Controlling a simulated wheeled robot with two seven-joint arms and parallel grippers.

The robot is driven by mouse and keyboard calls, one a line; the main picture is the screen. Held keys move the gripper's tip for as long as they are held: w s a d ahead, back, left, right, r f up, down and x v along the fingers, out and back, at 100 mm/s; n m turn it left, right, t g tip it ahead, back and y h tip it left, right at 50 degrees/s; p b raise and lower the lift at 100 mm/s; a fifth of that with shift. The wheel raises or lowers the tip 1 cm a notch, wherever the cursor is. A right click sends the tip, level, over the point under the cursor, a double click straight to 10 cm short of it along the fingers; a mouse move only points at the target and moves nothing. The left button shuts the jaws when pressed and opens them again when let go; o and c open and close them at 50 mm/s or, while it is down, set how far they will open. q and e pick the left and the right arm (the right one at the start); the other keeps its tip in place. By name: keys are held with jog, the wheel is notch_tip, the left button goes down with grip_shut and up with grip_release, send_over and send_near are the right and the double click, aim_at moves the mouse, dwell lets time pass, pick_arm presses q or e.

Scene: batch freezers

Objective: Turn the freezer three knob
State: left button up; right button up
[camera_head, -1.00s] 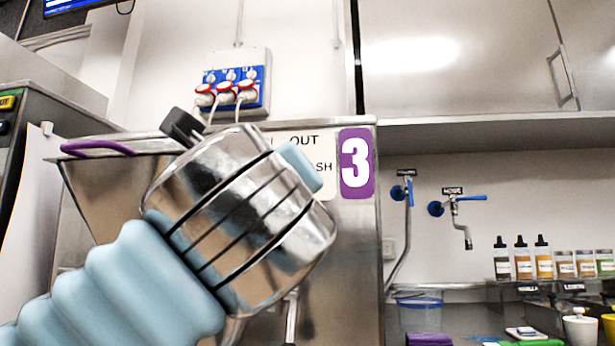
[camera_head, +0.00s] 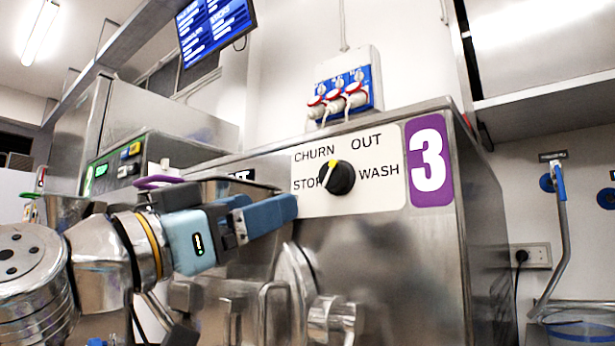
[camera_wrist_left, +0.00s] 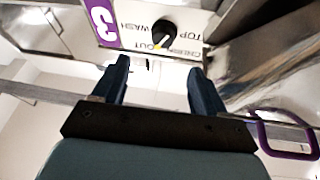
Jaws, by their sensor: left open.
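Freezer three's knob (camera_head: 338,177) is a round black dial with a yellow pointer mark, on a white panel (camera_head: 375,196) lettered CHURN, OUT, STOP and WASH. The yellow mark is at the knob's upper left, between STOP and CHURN. A purple "3" label (camera_head: 428,160) is right of the panel. My left gripper (camera_head: 282,211), with blue fingers, is left of and below the knob, apart from it. In the left wrist view the two fingers (camera_wrist_left: 160,75) are spread and empty, with the knob (camera_wrist_left: 164,33) beyond them near the top. My right gripper is not in view.
The freezer's steel front (camera_head: 385,260) has a spout and handles below the panel. Another machine with a green display (camera_head: 115,165) stands at left. A purple handle (camera_wrist_left: 288,135) is at the right of the wrist view. Red-and-white plugs (camera_head: 338,100) hang on the back wall.

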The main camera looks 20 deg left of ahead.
pick_arm(q)
jog(key=p, duration=0.6)
send_near(328, 177)
jog(key=shift+n+t+y, duration=0.3)
jog(key=shift+n, duration=0.1)
jog(key=x, duration=0.7)
jog(key=shift+d+r, duration=0.1)
jog(key=shift+d, duration=0.1)
jog(key=shift+w+d+p, duration=0.25)
jog(key=shift+w+p, duration=0.2)
jog(key=shift+w, duration=0.1)
jog(key=c, duration=1)
jog(key=shift+c, duration=0.2)
